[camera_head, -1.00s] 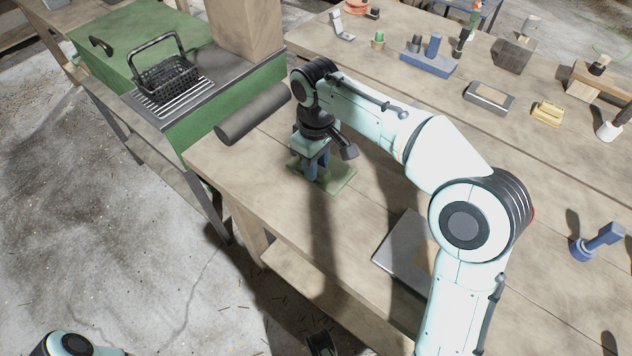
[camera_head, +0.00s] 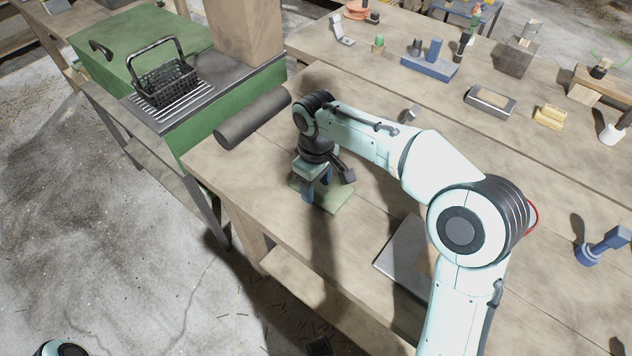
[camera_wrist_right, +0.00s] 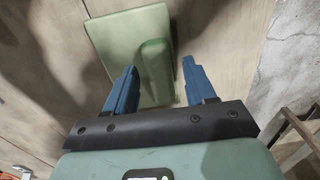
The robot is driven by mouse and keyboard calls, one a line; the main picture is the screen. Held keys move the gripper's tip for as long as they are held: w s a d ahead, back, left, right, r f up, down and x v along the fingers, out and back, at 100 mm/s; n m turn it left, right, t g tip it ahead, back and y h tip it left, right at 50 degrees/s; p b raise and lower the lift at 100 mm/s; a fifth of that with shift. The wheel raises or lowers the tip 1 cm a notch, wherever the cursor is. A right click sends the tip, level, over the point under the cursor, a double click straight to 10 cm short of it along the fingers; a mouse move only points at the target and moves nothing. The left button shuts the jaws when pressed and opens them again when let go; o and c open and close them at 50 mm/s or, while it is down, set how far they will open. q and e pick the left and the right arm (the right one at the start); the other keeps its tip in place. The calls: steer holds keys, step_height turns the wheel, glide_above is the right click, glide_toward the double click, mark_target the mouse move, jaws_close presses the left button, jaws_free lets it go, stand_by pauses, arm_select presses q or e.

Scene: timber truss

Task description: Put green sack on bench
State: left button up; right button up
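A flat green square piece (camera_head: 338,196) with a raised rounded green ridge lies on the wooden bench (camera_head: 240,180), near its left end. It is the only thing here that might be the green sack, though it looks stiff and flat. In the right wrist view the green piece (camera_wrist_right: 112,38) lies ahead of the fingers, with its ridge between them. My right gripper (camera_head: 316,188) is above it, pointing down. Its blue fingers (camera_wrist_right: 161,88) stand apart, with gaps on both sides of the ridge. My left gripper is out of view.
A dark cylinder (camera_head: 253,118) lies left of my right gripper, by a green machine (camera_head: 230,100) carrying a black wire basket (camera_head: 168,80). A grey flat plate (camera_head: 402,252) lies nearer on the bench. A blue block (camera_head: 430,66) and other tools stand farther back.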

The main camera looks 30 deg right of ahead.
mark_target(316, 187)
step_height(316, 187, up, 12)
steer(key=p, duration=0.3)
steer(key=shift+r, duration=0.2)
stand_by(0.6)
